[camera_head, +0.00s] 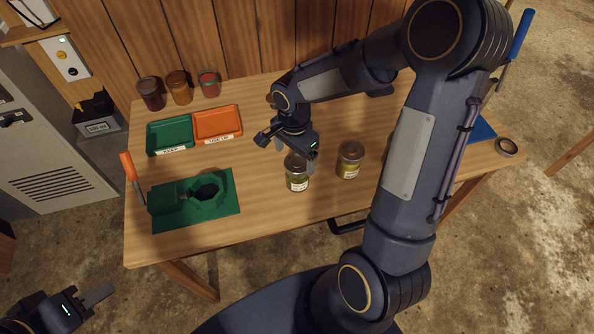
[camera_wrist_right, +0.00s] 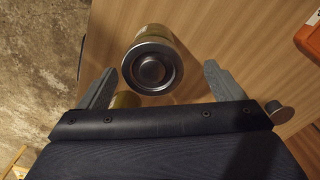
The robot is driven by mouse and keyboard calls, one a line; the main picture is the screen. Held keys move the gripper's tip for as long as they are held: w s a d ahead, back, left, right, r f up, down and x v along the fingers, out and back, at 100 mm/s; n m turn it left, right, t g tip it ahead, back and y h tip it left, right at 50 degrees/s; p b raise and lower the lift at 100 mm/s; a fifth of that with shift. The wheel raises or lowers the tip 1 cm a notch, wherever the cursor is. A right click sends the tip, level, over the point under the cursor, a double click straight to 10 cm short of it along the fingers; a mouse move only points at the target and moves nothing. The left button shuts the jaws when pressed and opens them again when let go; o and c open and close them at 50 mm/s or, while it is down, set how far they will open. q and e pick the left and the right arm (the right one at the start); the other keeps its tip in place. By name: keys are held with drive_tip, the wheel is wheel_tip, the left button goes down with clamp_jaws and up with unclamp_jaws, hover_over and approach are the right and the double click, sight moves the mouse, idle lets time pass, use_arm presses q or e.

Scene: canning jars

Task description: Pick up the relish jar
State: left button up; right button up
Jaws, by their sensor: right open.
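Two glass jars with metal lids stand on the table: a left jar (camera_head: 297,172) and a right jar (camera_head: 349,160), both with greenish contents. Their labels are too small to read, so I cannot tell which is relish. My right gripper (camera_head: 288,150) is open just above and behind the left jar. In the right wrist view that jar's silver lid (camera_wrist_right: 151,66) lies between the spread fingers (camera_wrist_right: 162,76), with no visible contact. The other jar (camera_wrist_right: 127,99) is mostly hidden behind the gripper body. My left gripper (camera_head: 72,300) is at the lower left, off the table; its opening is unclear.
Green (camera_head: 170,134) and orange (camera_head: 217,122) trays lie behind left, with several jars (camera_head: 179,87) beyond them. A green mat with a green fixture (camera_head: 207,190) is at front left, near an orange-handled tool (camera_head: 128,166). A tape ring (camera_head: 506,147) is far right.

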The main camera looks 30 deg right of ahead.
sight(297, 162)
drive_tip(key=f, duration=0.3)
drive_tip(key=f+p, duration=0.1)
drive_tip(key=f, duration=0.1)
drive_tip(key=shift+s+d, duration=0.1)
drive_tip(key=shift+s, duration=0.3)
drive_tip(key=c, duration=1.4)
